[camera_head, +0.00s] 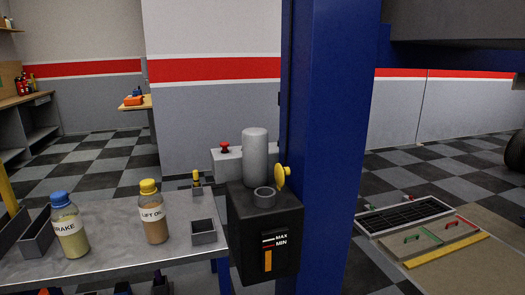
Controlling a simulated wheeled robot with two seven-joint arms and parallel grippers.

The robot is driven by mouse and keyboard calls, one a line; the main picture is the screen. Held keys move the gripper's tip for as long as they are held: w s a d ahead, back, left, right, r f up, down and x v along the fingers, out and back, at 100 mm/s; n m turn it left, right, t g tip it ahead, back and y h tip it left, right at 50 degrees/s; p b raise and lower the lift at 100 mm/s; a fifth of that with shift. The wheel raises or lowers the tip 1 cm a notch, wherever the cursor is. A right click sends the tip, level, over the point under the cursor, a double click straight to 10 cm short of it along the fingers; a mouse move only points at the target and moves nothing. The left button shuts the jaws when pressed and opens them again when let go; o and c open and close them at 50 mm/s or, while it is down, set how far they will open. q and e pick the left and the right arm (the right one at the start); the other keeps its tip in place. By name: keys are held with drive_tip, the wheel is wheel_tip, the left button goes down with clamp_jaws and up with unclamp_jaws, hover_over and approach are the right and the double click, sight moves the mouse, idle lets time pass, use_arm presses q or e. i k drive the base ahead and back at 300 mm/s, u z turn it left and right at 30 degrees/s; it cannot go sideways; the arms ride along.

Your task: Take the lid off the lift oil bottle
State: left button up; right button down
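The lift oil bottle (153,220) stands upright on the grey bench, holding brownish liquid and labelled LIFT OIL. Its yellow lid (149,187) sits on top of the bottle. Neither of my grippers is in the head view.
A brake bottle (71,232) with a blue lid stands to the left on the bench (112,226). A small grey open box (204,232) is right of the oil bottle. A black tank (265,225) and blue post (331,150) stand at the bench's right end.

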sight(148, 186)
drive_tip(key=z, duration=1.2)
drive_tip(key=i, duration=1.95)
drive_tip(key=u, duration=2.3)
